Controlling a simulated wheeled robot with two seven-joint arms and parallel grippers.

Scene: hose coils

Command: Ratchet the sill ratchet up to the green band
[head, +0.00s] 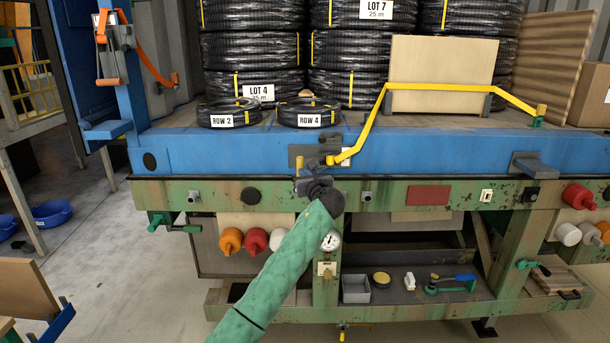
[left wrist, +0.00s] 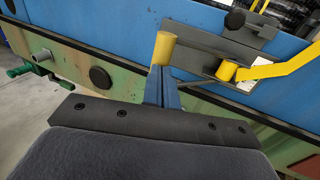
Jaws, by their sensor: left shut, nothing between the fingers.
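The sill ratchet (head: 303,156) is a grey plate with yellow parts on the blue sill's front face. It also shows in the left wrist view (left wrist: 205,55). A yellow strap (head: 367,128) runs from it over a board to the right. A yellow cylinder (left wrist: 165,48) stands at its left end in the left wrist view. My left gripper (head: 305,182) is shut and empty, just below the ratchet; its fingertips (left wrist: 161,72) appear close under the cylinder, and I cannot tell whether they touch. A round white gauge (head: 331,241) sits below; its green band is too small to make out.
Black hose coils (head: 252,50) stack on the deck, with two low coils (head: 229,112) near the edge. A green bench (head: 405,195) with knobs and fittings runs below the sill. An orange strap ratchet (head: 112,67) hangs at upper left. Grey floor (head: 110,260) is open at left.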

